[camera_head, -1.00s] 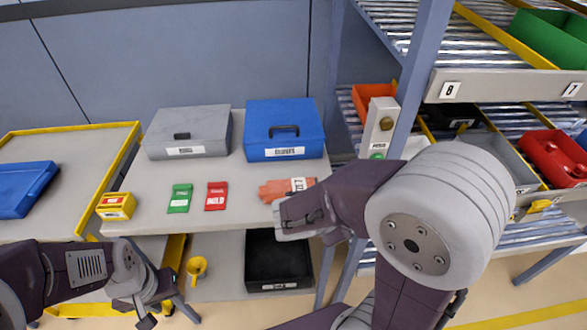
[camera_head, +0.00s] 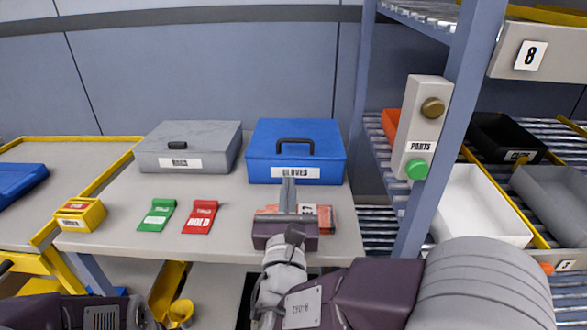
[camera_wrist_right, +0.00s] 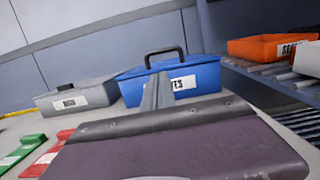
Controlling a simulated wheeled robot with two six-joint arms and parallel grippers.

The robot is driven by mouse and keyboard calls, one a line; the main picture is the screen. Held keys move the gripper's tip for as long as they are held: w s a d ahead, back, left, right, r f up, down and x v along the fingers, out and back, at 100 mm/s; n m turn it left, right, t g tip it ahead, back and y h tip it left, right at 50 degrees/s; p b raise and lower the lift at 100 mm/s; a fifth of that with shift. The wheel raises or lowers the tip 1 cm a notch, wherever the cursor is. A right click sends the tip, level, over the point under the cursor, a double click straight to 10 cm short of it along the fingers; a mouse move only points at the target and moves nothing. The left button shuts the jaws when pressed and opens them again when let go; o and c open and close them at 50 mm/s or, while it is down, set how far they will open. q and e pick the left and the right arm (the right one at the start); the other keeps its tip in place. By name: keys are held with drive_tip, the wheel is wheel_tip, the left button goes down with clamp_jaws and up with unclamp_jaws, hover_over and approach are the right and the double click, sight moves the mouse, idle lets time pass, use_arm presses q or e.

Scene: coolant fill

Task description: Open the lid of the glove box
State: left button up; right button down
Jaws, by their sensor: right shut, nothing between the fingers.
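The blue glove box (camera_head: 296,160) stands at the back right of the table, with a white GLOVES label on its front. Its lid (camera_head: 325,133) is down and has a black handle (camera_head: 295,143). My right gripper (camera_head: 288,186) is shut and empty, its fingers pointing at the front of the box and overlapping the label in the picture. In the right wrist view, the shut fingers (camera_wrist_right: 156,88) rise in front of the box (camera_wrist_right: 205,75), below the handle (camera_wrist_right: 165,54). Whether they touch the box I cannot tell. My left gripper is not in view.
A grey box (camera_head: 190,148) stands left of the glove box. Green (camera_head: 157,214) and red (camera_head: 201,216) tags lie in front. An orange-red item (camera_head: 325,217) is partly hidden by my right gripper. A rack post (camera_head: 450,120) with a button panel (camera_head: 421,125) stands right.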

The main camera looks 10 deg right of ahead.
sight(289, 156)
drive_tip(key=shift+s+a+r+p, duration=0.2)
drive_tip(key=shift+r+p, duration=0.2)
drive_tip(key=p+x, duration=0.1)
drive_tip(key=p, duration=0.2)
drive_tip(key=p+x, duration=0.1)
drive_tip(key=p, duration=0.3)
drive_tip(key=shift+w+d+r, duration=0.15)
drive_tip(key=shift+w+r, duration=0.15)
drive_tip(key=shift+r, duration=0.1)
drive_tip(key=x, duration=0.4)
drive_tip(key=f+x, duration=0.1)
drive_tip(key=x, duration=0.1)
drive_tip(key=shift+w, duration=0.1)
drive_tip(key=shift+w+d+r, duration=0.1)
drive_tip(key=shift+w+r, duration=0.05)
drive_tip(key=shift+w, duration=0.45)
